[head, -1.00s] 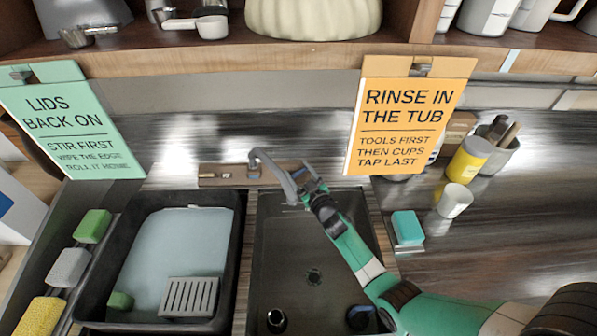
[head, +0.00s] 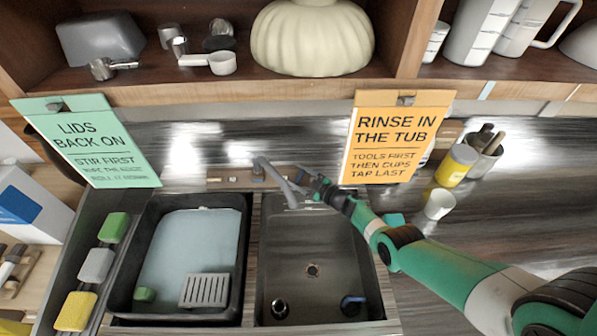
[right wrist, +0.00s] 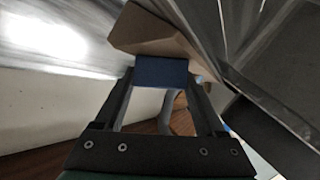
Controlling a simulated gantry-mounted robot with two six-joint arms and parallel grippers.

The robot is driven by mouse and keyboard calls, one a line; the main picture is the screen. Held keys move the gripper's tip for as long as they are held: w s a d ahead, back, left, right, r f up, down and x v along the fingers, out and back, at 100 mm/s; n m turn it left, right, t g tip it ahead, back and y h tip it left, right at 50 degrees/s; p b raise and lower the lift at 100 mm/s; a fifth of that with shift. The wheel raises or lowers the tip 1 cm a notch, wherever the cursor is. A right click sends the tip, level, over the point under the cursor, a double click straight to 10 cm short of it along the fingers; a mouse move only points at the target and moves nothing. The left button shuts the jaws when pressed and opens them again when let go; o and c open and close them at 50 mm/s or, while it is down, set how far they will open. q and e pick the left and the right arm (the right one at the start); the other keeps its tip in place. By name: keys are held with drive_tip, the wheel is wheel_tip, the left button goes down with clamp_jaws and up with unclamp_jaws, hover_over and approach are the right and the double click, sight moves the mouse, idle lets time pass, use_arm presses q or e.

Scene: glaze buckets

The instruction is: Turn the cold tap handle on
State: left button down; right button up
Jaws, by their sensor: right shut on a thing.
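The grey curved tap (head: 277,180) rises at the back of the dark sink, with a tan wooden strip (head: 228,178) behind it. My right gripper (head: 308,182) is at the back of the sink, just right of the spout. In the right wrist view its fingers (right wrist: 161,80) are closed on a blue handle (right wrist: 160,71), which looks like the cold tap handle. A tan block (right wrist: 150,32) lies just beyond the handle, and the grey curved spout (right wrist: 182,115) shows between the fingers. In the head view my gripper hides the handle. My left gripper is not in view.
The sink basin (head: 318,245) holds a small dark cylinder (head: 279,308) and a dark blue item (head: 352,305). A black tub (head: 246,215) of pale liquid stands left. A white cup (head: 440,204) stands right.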

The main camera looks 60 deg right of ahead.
drive_tip(key=shift+n+g+y, duration=0.3)
drive_tip(key=shift+n+y, duration=0.6)
drive_tip(key=shift+n, duration=0.1)
drive_tip(key=o, duration=1.3)
